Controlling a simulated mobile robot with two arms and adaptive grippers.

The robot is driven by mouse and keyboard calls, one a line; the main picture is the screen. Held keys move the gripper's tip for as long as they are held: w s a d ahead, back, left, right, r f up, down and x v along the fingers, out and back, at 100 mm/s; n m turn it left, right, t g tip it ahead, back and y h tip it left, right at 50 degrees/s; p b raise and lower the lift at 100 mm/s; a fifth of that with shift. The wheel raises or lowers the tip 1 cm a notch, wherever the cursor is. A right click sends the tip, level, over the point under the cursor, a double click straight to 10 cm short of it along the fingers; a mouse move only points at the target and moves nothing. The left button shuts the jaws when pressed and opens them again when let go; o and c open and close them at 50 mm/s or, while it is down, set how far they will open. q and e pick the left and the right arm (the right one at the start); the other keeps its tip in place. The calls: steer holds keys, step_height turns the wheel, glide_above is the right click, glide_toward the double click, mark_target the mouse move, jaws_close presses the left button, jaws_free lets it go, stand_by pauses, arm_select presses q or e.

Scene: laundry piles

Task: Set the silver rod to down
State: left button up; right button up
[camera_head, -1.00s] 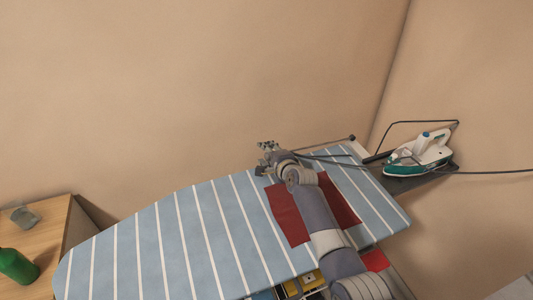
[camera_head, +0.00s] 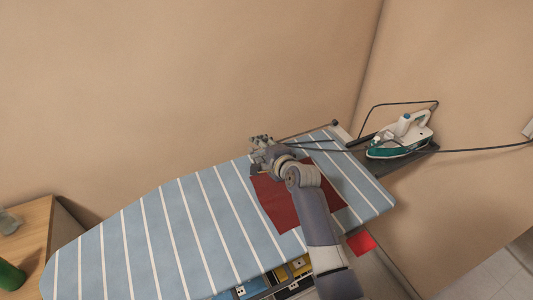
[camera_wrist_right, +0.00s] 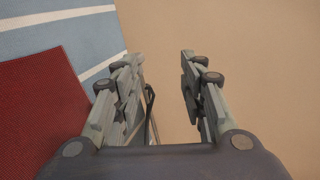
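A thin dark rod (camera_head: 305,132) with a knob at its right end runs along the far edge of the ironing board. A short grey rod also shows in the right wrist view (camera_wrist_right: 150,105), just inside the left finger; I cannot tell which of these is the silver rod. My right gripper (camera_head: 260,142) is at the far edge of the board, near the rod's left end. In the right wrist view the right gripper (camera_wrist_right: 163,75) is open, its fingers apart with nothing clamped. My left gripper is not in view.
The blue striped ironing board (camera_head: 150,235) carries a red cloth (camera_head: 275,200) under my right arm. An iron (camera_head: 402,137) with a cord rests at the right end. A wooden table (camera_head: 35,225) with a green bottle (camera_head: 10,278) stands at left. The wall is close behind.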

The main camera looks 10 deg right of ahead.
steer(key=shift+v, duration=2.25)
steer(key=shift+s+f, duration=0.1)
